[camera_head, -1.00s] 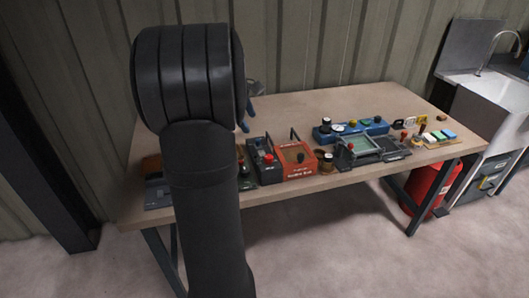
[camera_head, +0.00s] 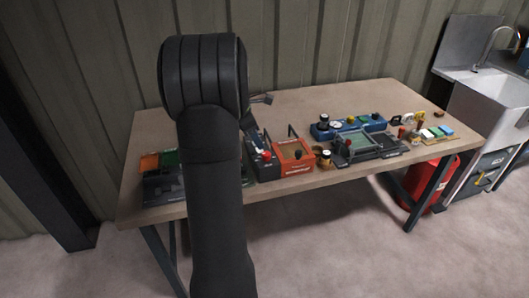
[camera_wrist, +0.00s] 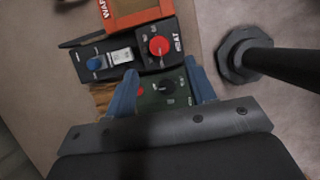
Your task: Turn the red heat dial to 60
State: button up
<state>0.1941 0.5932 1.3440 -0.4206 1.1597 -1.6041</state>
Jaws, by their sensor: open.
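The red heat dial (camera_wrist: 158,46) sits on a dark control box (camera_wrist: 130,58) lettered HEAT, beside a white switch (camera_wrist: 121,56) and a blue knob (camera_wrist: 94,63). In the head view the red dial (camera_head: 266,155) shows just right of my arm. My gripper (camera_wrist: 160,82) is open, its two blue fingers apart and empty. In the wrist view its fingertips are just below the dial's box in the picture, over a green panel with a black knob (camera_wrist: 167,87). The gripper does not touch the dial. The dial's setting is too small to read.
An orange box (camera_head: 294,157) stands directly right of the dial's box. A blue unit (camera_head: 349,126) and a grey tray-like fixture (camera_head: 378,147) lie farther right. The back of the wooden table (camera_head: 310,100) is clear. A sink (camera_head: 490,100) stands at the right.

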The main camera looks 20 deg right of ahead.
aim_at(266, 153)
jog(key=x, duration=0.8)
jog(key=shift+r, duration=0.1)
jog(key=shift+c, duration=0.4)
jog(key=c, duration=0.9)
